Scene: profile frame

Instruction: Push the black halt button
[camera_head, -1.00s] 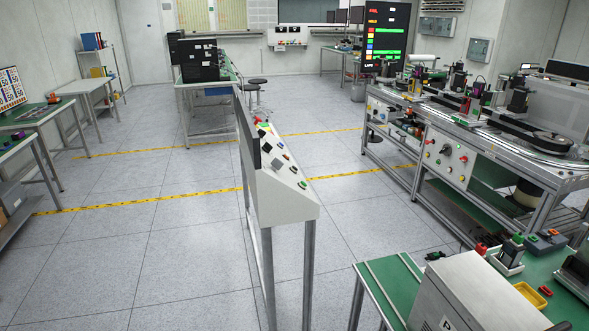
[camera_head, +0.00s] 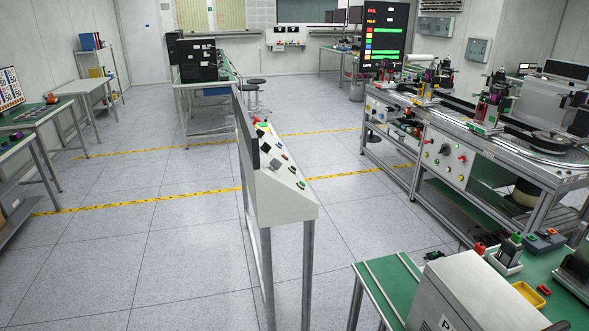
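A light grey control console (camera_head: 285,205) with a sloped top stands on metal legs near the middle of the head view, seen from its side. Its top carries several small buttons and switches, among them a green button (camera_head: 302,184) at the near end and a dark square part (camera_head: 267,147) farther back. A dark upright panel (camera_head: 247,130) rises along its left edge. The parts are too small to tell which one is the black halt button. Neither of my grippers is in view.
A conveyor bench (camera_head: 440,155) with its own knobs and buttons stands at the right. A green-topped table (camera_head: 390,275) with a metal box (camera_head: 470,295) is at the near right. Open tiled floor (camera_head: 160,255) with yellow lines lies left of the console.

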